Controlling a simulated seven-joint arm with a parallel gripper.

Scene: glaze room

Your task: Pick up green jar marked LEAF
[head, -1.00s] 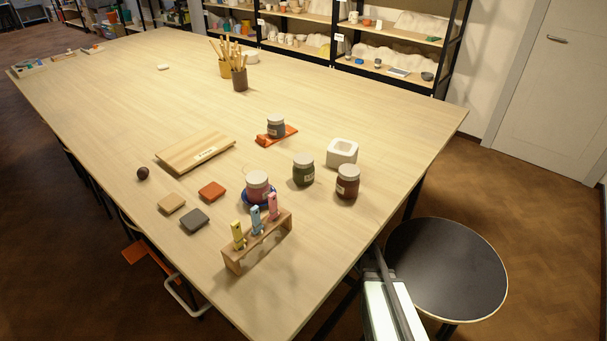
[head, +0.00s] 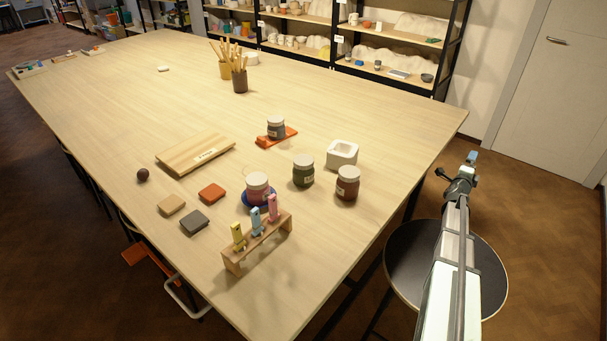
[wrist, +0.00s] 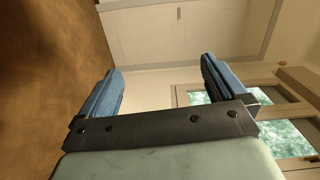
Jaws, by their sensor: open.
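The green jar (head: 303,171) stands upright on the table, with a pale lid and a light label too small to read. It stands between the pink jar on the blue dish and the dark red jar. My gripper (head: 471,158) is at the right in the head view, beyond the table's right edge and well apart from the jar. In the wrist view my gripper (wrist: 160,90) has its two blue fingers wide apart with nothing between them. The jar does not show in the wrist view.
Close to the green jar are a dark red jar (head: 347,183), a white square pot (head: 342,153), a pink jar (head: 257,187) and a grey-blue jar (head: 276,127) on an orange tile. A wooden rack (head: 258,246) stands in front. A round stool (head: 405,262) is below my arm.

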